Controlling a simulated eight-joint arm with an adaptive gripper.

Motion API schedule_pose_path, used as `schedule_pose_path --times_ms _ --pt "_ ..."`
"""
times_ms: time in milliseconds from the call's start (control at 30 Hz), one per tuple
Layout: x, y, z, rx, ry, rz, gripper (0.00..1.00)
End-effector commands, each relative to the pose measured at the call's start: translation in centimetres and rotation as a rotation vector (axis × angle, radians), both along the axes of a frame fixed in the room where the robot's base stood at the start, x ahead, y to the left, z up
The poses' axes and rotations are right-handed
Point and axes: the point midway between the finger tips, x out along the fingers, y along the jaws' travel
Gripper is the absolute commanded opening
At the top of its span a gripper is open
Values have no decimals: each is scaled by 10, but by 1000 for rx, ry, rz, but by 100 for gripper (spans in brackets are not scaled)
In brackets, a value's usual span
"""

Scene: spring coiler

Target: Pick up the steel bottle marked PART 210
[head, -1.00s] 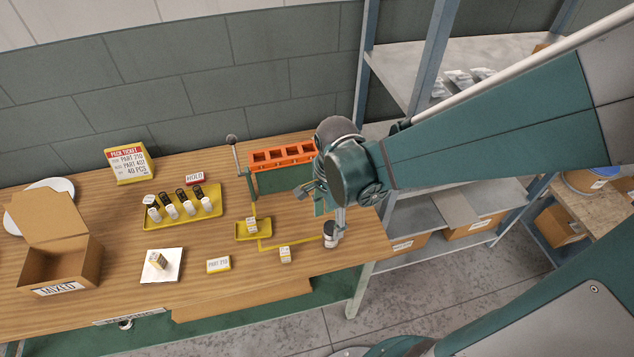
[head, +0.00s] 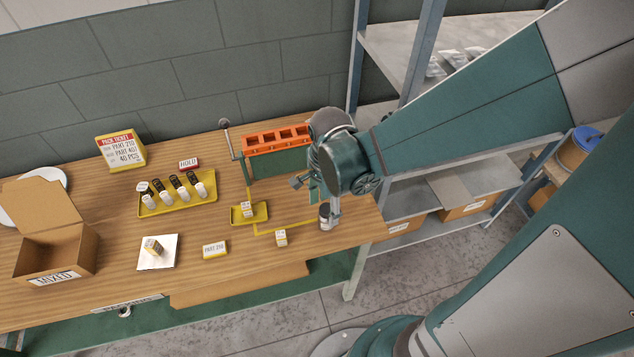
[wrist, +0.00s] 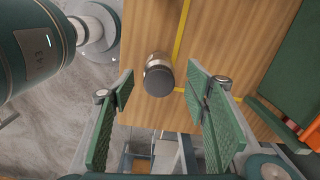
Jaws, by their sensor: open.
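A small steel bottle with a dark lid (head: 325,218) stands upright at the right end of the workbench; it also shows in the wrist view (wrist: 158,76). I cannot read any marking on it. My gripper (head: 317,196) is over the bench's right end, close to the bottle. In the wrist view my gripper (wrist: 161,92) is open, with one green-padded finger on each side and nothing held. The bottle shows in the gap at the fingertips, nearer the left finger, with no clear contact. My gripper partly covers the bottle in the head view.
An orange-topped coiler (head: 278,150) stands behind and left.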

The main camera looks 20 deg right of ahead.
Motion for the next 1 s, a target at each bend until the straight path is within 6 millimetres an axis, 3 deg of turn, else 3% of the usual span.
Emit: schedule_pose_path --times_ms 267,700,1000 --pt "0 0 -11 0 0 0 47" --pt "-1 0 -46 0 0 0 47" --pt "-1 0 -52 0 0 0 47"
